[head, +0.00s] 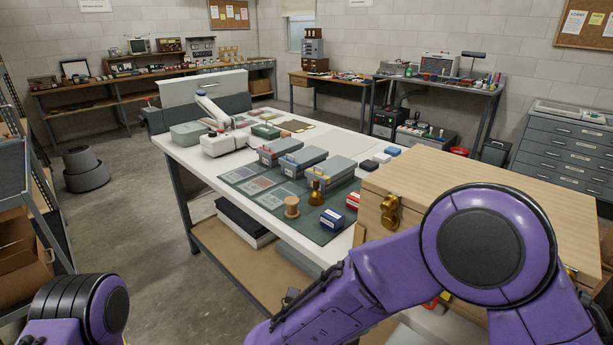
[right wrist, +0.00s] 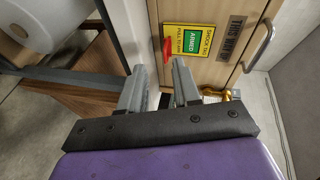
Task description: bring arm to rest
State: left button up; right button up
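My right arm crosses the lower right of the head view in front of the wooden crate (head: 470,175); its gripper does not show there. In the right wrist view my right gripper (right wrist: 158,80) has its two grey fingers apart, with nothing seen between them. Beyond the fingertips is the wooden crate's face (right wrist: 208,82), with a yellow shock tag with a green "ARMED" field (right wrist: 190,41) and a red tab (right wrist: 167,50) at its left edge. My left arm shows only as a purple joint at the lower left of the head view; its gripper is out of view.
The white-topped table (head: 185,157) holds grey bins (head: 300,158) on a dark mat (head: 262,203), a wooden spool (head: 292,207), a brass bell (head: 315,193) and small blue and red boxes. Shelving stands at the left edge. The floor (head: 135,215) between is mostly clear, with a grey stepped stool (head: 85,170).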

jog(key=w+d+f+n+t+y, duration=0.1)
jog(key=w+f+n+t+y, duration=0.6)
jog(key=n, duration=0.5)
jog(key=s+d+f+n+g+y, duration=0.25)
jog(key=s+f+n, duration=0.2)
jog(key=f, duration=0.35)
jog(key=s+d+f+n+g, duration=0.2)
jog(key=s+d+f, duration=0.2)
jog(key=s, duration=0.4)
jog(key=s+d+f+n+g, duration=0.2)
jog(key=s+d+f+g, duration=0.1)
jog(key=s, duration=0.4)
jog(key=s+d+f+n+g, duration=0.2)
jog(key=s+d+f, duration=0.3)
jog(key=s+f, duration=0.2)
jog(key=shift+s+f+y, duration=0.3)
jog(key=shift+s+y, duration=0.15)
jog(key=shift+s, duration=0.4)
jog(key=shift+g, duration=0.25)
